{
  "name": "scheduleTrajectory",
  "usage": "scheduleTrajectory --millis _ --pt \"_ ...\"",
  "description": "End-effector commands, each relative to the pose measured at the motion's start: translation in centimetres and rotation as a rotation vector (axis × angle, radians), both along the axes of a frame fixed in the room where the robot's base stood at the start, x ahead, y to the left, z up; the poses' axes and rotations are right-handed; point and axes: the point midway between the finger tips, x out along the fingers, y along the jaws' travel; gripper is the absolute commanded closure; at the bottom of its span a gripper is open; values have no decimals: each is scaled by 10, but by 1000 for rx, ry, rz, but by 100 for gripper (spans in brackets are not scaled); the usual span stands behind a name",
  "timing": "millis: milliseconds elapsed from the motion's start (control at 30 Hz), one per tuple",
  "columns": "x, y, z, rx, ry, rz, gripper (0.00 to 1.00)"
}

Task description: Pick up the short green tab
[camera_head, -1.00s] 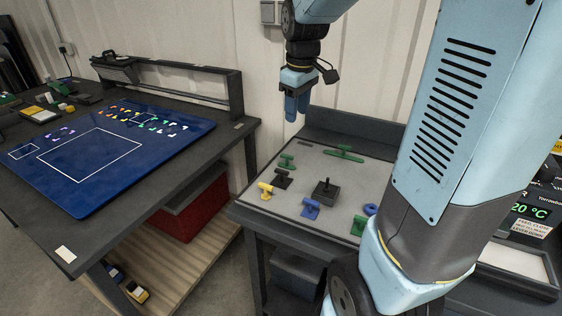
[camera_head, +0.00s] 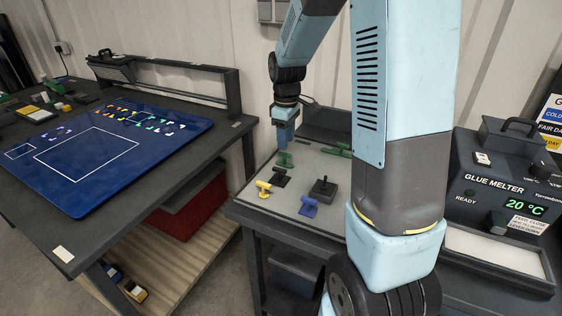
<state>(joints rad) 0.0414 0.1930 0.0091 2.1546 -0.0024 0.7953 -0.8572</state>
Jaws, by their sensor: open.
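A short green tab (camera_head: 284,161) stands on the grey top of the small table (camera_head: 275,212), near its back left. My gripper (camera_head: 284,146) points down just above and behind this tab in the picture, overlapping its upper edge. Its fingers are open, with nothing visible between them. I cannot tell whether they touch the tab or how high they are above it.
Near the short green tab are a black tab (camera_head: 281,178), a yellow tab (camera_head: 264,188), a blue tab (camera_head: 309,206) and a dark block with a knob (camera_head: 322,190). A glue melter (camera_head: 500,185) stands at the right. My arm hides the table's right part.

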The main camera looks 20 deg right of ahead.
Motion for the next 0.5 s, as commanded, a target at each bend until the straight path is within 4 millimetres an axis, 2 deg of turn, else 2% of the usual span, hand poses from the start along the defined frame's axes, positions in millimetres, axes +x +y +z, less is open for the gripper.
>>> scheduleTrajectory --millis 100,333,500 --pt "0 0 -12 0 1 0 56" --pt "-1 2 -26 0 1 0 56" --pt "-3 5 -49 0 1 1 56"
